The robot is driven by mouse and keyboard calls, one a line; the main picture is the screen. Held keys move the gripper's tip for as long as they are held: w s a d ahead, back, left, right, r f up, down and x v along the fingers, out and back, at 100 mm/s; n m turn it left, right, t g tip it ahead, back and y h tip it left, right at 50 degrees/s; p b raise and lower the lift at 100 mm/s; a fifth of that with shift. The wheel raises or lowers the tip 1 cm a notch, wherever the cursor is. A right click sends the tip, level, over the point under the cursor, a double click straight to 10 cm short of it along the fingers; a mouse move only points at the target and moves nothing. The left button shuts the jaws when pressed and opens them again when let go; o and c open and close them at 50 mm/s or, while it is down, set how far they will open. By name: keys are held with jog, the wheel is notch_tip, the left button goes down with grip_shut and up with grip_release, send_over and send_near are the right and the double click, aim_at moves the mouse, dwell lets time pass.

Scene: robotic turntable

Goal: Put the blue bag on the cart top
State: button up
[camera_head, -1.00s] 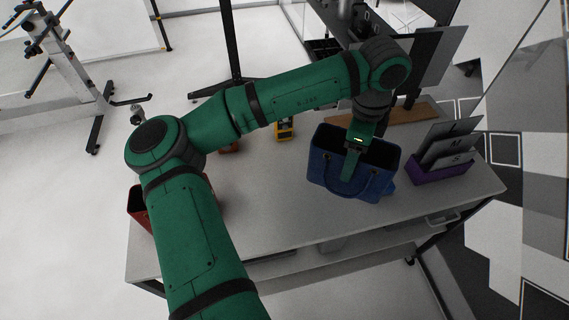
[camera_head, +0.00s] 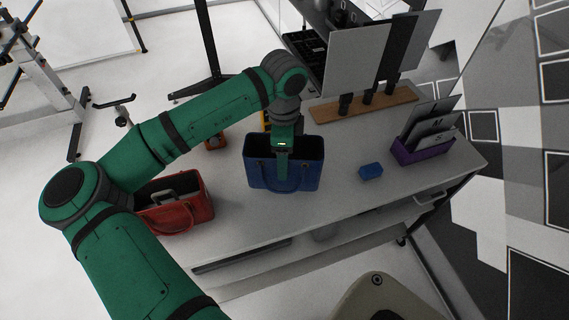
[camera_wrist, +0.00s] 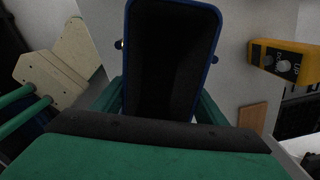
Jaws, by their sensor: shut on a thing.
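The blue bag (camera_head: 261,176) is upright above or on the grey tabletop (camera_head: 330,212), near its middle. I cannot tell whether its base touches the surface. My gripper (camera_head: 282,172) points down and is shut on the bag's near wall by the handle. In the wrist view the bag's blue rim and dark inside (camera_wrist: 170,60) fill the middle; the inside looks empty. The fingertips are mostly hidden there. I cannot clearly identify a separate cart top in these views.
A red bag (camera_head: 187,217) stands on the left of the table. A blue block (camera_head: 371,171) and a purple holder (camera_head: 424,150) are on the right. A wooden strip (camera_head: 380,105) with panels is behind. A yellow device (camera_wrist: 285,60) shows in the wrist view.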

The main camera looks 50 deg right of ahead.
jog(key=shift+f, duration=2.25)
jog(key=shift+f, duration=0.15)
jog(key=o, duration=1.7)
jog(key=shift+o, duration=0.2)
notch_tip(320, 180, up, 12)
